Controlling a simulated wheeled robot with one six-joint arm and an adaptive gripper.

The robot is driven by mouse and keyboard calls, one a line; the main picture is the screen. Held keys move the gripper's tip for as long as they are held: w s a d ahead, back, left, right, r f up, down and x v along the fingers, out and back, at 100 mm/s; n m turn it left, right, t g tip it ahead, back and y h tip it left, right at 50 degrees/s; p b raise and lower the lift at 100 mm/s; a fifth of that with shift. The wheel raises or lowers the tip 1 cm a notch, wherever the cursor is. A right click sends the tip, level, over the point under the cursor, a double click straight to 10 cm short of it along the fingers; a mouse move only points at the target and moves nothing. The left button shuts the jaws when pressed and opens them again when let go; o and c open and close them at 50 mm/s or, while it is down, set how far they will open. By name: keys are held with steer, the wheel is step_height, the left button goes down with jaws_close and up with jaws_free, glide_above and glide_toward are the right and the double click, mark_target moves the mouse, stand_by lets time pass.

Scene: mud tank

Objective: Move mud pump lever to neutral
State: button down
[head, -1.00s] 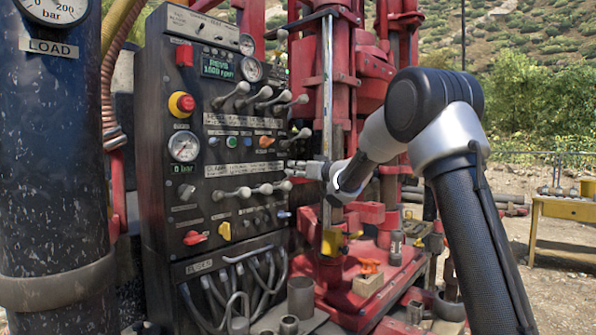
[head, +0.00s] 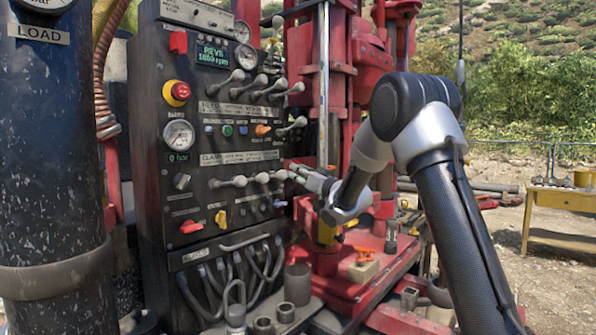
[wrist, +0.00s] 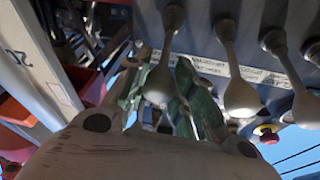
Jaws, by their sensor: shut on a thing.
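The dark control panel (head: 150,125) stands left of centre in the head view, with a lower row of grey lever knobs. My gripper (head: 291,172) is at the right end of this row, shut on the rightmost lever knob (head: 281,175). In the wrist view the green finger pads of my gripper (wrist: 163,95) lie on both sides of that pale knob (wrist: 160,86). The small panel labels cannot be read, so its name cannot be confirmed. The fingertips partly cover this lever in the head view.
Neighbouring lever knobs (wrist: 241,98) hang close to my fingers. An upper lever row (head: 260,82) and a single lever (head: 297,123) sit above. The red drill rig (head: 345,120) stands right behind my gripper. Hoses (head: 235,270) hang below the panel.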

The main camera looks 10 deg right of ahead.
steer(key=c, duration=1.2)
jaws_free()
steer(key=shift+f, duration=0.1)
steer(key=shift+o, duration=0.2)
steer(key=v, duration=1.2)
